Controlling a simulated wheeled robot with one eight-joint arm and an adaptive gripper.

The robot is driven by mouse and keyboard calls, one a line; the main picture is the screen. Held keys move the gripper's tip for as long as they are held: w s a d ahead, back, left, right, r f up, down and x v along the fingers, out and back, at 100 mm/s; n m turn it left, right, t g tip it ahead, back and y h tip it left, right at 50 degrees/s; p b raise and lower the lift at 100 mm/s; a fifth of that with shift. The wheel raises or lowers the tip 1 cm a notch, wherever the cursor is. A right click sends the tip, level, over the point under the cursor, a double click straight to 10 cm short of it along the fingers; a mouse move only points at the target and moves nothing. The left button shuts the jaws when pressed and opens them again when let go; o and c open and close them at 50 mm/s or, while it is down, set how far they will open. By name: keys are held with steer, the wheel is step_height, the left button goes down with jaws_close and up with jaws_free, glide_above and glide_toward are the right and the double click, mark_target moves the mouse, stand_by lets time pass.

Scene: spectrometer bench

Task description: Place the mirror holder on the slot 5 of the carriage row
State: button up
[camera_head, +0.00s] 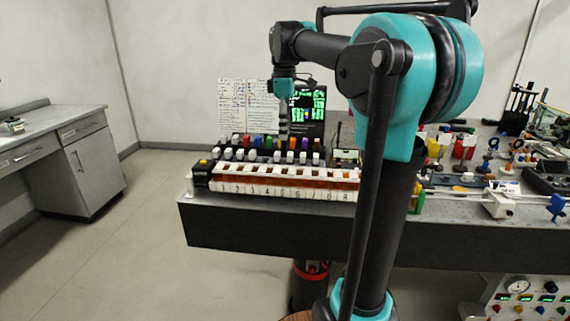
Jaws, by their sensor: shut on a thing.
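The carriage row (262,190) is a long white-and-rust strip with black slot numbers along its front, near the bench's front left edge. The digit 5 can be made out near the middle of its front face. My gripper (283,136) points down over the rows of small parts behind the numbered strip. It is shut on a small part among these rows, taken to be the mirror holder. The fingertips and the held part are too small to tell apart clearly, and I cannot tell whether the part is lifted.
White, red, green, blue and orange parts (246,141) stand in rows around the gripper. A black screen with green text (308,104) and white sheets (248,92) stand behind. My arm hides the strip's right end. More optics (463,150) crowd the bench's right side.

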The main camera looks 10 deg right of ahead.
step_height(320, 180, down, 11)
steer(key=shift+f, duration=0.1)
stand_by(0.4)
steer(key=shift+f, duration=0.15)
steer(key=o, duration=1.1)
steer(key=shift+o, duration=0.2)
step_height(320, 180, up, 12)
steer(key=shift+r, duration=0.2)
